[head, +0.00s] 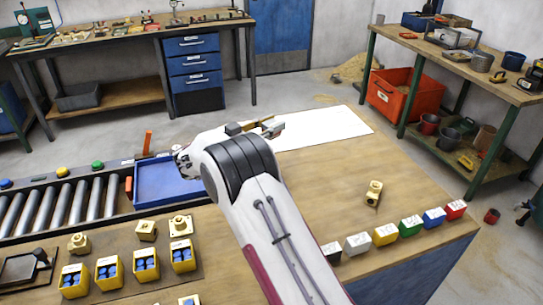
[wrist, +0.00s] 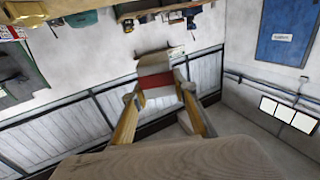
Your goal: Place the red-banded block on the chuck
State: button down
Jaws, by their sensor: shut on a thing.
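The red-banded block (wrist: 154,70) is pale with a red band round it. It sits between the two yellowish fingers of my gripper (wrist: 158,94) in the wrist view. The fingers are shut on it, one on each side near the band. In the head view my arm covers much of the middle of the bench, and part of my gripper (head: 268,127) shows beyond the arm, above the bench. The block cannot be made out there. I cannot identify the chuck in either view; my arm may hide it.
A blue tray (head: 165,181) lies left of my arm, beside a roller conveyor (head: 60,205). Yellow bins (head: 107,272) and brass parts (head: 180,226) stand front left. A brass piece (head: 373,193) stands right, behind a row of coloured blocks (head: 385,234). The bench's right side is largely clear.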

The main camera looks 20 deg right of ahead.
jog(key=shift+f, duration=2.75)
jog(key=shift+f, duration=1.9)
jog(key=shift+f, duration=0.1)
jog(key=c, duration=1.6)
grip_release()
jog(key=shift+f, duration=0.1)
jog(key=shift+s+a, duration=0.15)
jog(key=shift+a, duration=0.3)
jog(key=v, duration=1.1)
